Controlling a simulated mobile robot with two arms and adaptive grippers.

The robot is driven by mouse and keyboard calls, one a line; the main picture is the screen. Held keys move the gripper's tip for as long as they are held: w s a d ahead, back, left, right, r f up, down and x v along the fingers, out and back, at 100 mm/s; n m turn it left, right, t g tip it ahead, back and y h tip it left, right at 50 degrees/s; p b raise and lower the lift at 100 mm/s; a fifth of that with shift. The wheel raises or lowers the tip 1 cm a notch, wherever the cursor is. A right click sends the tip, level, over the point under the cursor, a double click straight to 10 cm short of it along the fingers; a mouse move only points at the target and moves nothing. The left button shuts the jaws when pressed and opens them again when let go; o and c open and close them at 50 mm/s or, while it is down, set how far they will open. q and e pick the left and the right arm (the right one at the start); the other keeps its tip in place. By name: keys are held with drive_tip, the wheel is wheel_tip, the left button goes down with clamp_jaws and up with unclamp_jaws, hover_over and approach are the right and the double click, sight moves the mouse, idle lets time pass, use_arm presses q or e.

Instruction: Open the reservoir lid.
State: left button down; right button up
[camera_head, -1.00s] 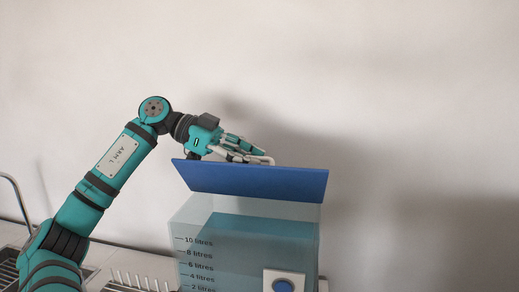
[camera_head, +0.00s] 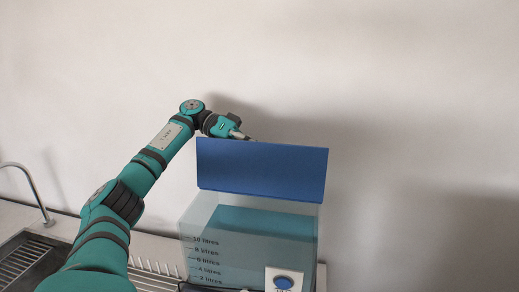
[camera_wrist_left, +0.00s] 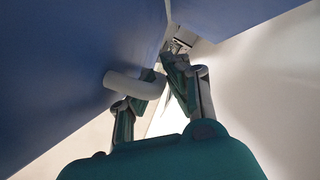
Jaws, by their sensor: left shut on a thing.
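The reservoir (camera_head: 215,225) is a clear tank with a litre scale, holding blue-green water. Its blue lid (camera_head: 262,170) stands steeply raised at the back, its broad face toward me and the tank's top open. My left gripper (camera_head: 243,136) is at the lid's upper edge, its fingertips mostly hidden behind it. In the left wrist view the lid's blue face (camera_wrist_left: 70,70) fills the left side. There a pale curved handle (camera_wrist_left: 132,86) stands out from the lid, and the left gripper (camera_wrist_left: 168,75) is shut on it. My right gripper is not in view.
A white panel with a round blue button (camera_head: 283,282) is at the tank's lower front. A sink (camera_head: 30,262) with a tap (camera_head: 32,190) and a rack of pale prongs (camera_head: 155,270) lie to the left. A bare wall is behind; the right side looks free.

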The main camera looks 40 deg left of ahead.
use_arm(q)
drive_tip(key=shift+w+a+f, duration=0.15)
drive_tip(key=shift+w, duration=0.1)
idle(0.4)
drive_tip(key=c, duration=1.6)
unclamp_jaws()
drive_tip(key=shift+c, duration=0.2)
wheel_tip(320, 180, up, 10)
